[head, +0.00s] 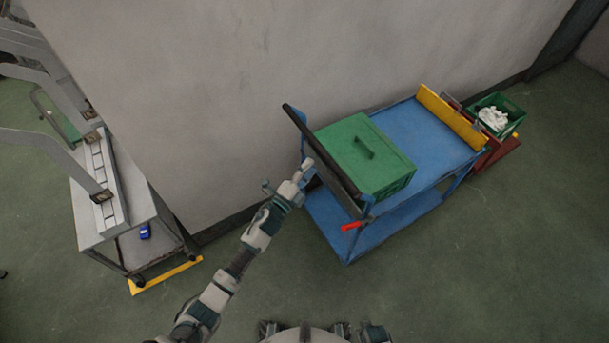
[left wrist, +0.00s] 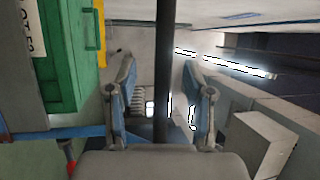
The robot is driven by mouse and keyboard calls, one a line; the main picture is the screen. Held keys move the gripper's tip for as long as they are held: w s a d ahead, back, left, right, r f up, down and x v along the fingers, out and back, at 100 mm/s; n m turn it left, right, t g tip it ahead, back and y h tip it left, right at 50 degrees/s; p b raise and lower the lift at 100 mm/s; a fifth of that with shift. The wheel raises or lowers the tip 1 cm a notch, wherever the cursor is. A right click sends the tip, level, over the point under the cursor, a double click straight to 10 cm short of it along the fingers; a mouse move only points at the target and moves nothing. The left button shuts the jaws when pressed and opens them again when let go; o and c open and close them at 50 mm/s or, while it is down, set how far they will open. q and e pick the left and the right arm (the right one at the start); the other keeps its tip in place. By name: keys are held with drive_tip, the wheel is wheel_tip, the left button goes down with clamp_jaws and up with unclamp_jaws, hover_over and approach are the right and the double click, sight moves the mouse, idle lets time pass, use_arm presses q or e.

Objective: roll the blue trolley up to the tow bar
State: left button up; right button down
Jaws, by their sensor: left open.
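The blue trolley (head: 415,130) stands along the wall in the head view. It has two decks, a yellow strip (head: 452,117) at its far right end and a black push handle (head: 318,150) at its near left end. A lidded green box (head: 363,158) sits on its top deck. My left gripper (head: 303,173) is at the handle. In the left wrist view the dark handle bar (left wrist: 164,60) runs upright between the two open fingers (left wrist: 160,95), with a gap on both sides. I cannot make out the tow bar for certain. My right gripper is out of view.
A low red cart (head: 492,152) with a green crate (head: 515,108) holding white cloth stands just past the trolley's yellow end. A grey metal table (head: 150,212) with a yellow floor bar (head: 165,275) is at left. A red lever (head: 351,226) juts from the trolley. The front floor is clear.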

use_arm(q)
drive_tip(key=s, duration=0.2)
drive_tip(key=shift+s+d+f, duration=0.3)
drive_tip(key=shift+d, duration=0.1)
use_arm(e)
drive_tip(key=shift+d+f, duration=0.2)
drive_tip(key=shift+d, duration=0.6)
